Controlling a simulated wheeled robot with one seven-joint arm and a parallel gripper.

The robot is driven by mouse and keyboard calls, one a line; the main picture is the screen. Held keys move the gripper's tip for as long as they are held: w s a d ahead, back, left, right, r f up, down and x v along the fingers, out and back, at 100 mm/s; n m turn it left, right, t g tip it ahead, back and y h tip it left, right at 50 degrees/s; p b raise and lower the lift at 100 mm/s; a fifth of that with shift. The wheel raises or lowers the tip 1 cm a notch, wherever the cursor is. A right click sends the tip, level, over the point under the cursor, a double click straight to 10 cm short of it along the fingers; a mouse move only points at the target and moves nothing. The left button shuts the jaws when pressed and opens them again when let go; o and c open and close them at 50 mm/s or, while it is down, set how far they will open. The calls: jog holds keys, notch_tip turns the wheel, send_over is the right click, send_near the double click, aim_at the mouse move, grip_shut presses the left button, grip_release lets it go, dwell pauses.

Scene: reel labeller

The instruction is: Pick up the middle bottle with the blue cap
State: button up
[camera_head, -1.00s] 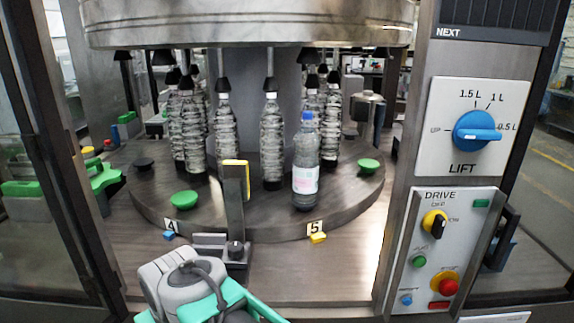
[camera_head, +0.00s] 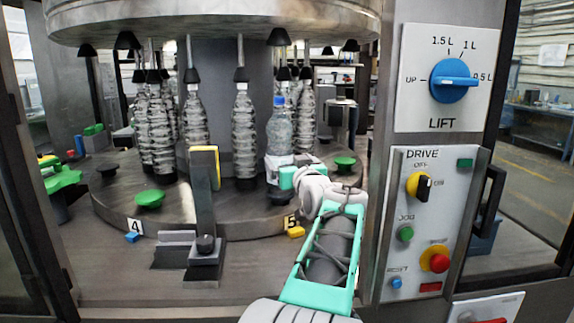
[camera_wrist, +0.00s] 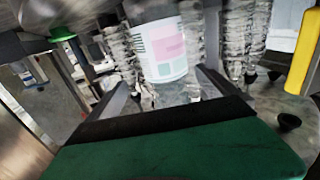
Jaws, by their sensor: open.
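The clear bottle with the blue cap (camera_head: 279,128) stands upright on the round turntable (camera_head: 235,218), near the number 5 mark. Its white label with a pink and green print fills the upper middle of the wrist view (camera_wrist: 164,48). My gripper (camera_head: 284,173) is at the bottle's lower half in the head view and hides part of it. In the wrist view the open fingers (camera_wrist: 165,85) point toward the bottle, one on each side of its lower label. I cannot tell whether either finger touches it.
Several clear bottles without blue caps, such as one just left (camera_head: 243,132), stand under black cones. A green disc (camera_head: 345,162) lies right of my gripper. A yellow-edged post (camera_head: 204,185) rises in front of the turntable. The control panel (camera_head: 432,225) bounds the right side.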

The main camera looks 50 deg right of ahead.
aim_at(280, 154)
jog(key=x, duration=0.2)
jog(key=p+x, duration=0.1)
jog(key=x, duration=0.4)
jog(key=shift+w+a+f+p, duration=0.2)
jog(key=shift+w+a+p, duration=0.05)
jog(key=shift+a+p, duration=0.15)
grip_shut()
jog(key=shift+r, duration=0.35)
